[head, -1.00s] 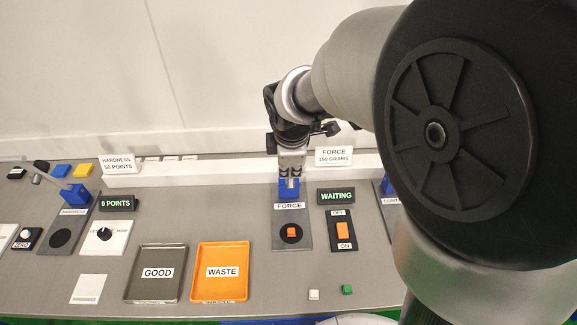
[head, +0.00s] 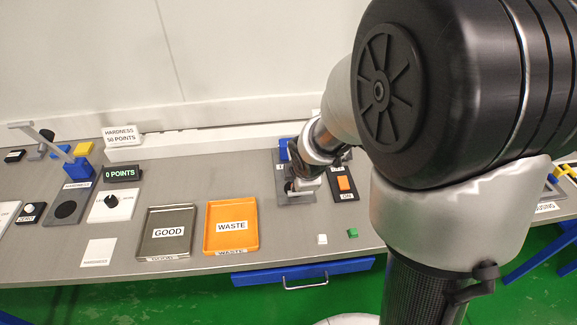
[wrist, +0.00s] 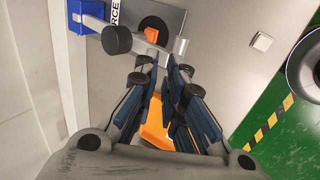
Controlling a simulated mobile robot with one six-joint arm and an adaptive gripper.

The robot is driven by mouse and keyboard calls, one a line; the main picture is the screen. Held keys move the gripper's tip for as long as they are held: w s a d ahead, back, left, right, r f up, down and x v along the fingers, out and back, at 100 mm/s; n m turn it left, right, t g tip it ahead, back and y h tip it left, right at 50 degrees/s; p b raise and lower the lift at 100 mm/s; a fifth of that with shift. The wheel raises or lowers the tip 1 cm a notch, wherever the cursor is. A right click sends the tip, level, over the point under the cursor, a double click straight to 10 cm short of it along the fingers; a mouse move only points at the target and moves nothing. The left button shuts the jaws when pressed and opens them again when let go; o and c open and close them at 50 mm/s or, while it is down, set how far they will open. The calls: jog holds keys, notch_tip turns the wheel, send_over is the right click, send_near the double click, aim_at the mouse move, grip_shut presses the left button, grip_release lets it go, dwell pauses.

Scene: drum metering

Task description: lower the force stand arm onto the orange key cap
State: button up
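The force stand has a blue post (wrist: 87,14) and a grey arm (wrist: 98,24), seen at the top left of the wrist view. The orange key cap (wrist: 151,34) sits on the black disc (wrist: 158,22) of the stand's plate, close beside the arm's free end. My gripper (wrist: 157,72) has its blue-padded fingers drawn together towards the tips, with nothing seen between them. The tips are right by the stand arm and key cap; contact cannot be told.
An orange WASTE tray (head: 231,246) and a grey GOOD tray (head: 168,252) lie left of the stand. The power switch (head: 344,183) is close on its right. A white cap (head: 322,239) and a green cap (head: 352,232) lie near the table's front edge.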

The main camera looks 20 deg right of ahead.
jog(key=shift+o, duration=0.6)
jog(key=shift+w, duration=0.1)
jog(key=shift+o, duration=0.7)
jog(key=shift+a, duration=0.15)
jog(key=shift+o, duration=0.7)
jog(key=shift+r, duration=0.1)
jog(key=shift+o, duration=0.4)
jog(key=v, duration=1.2)
jog(key=shift+c, duration=0.3)
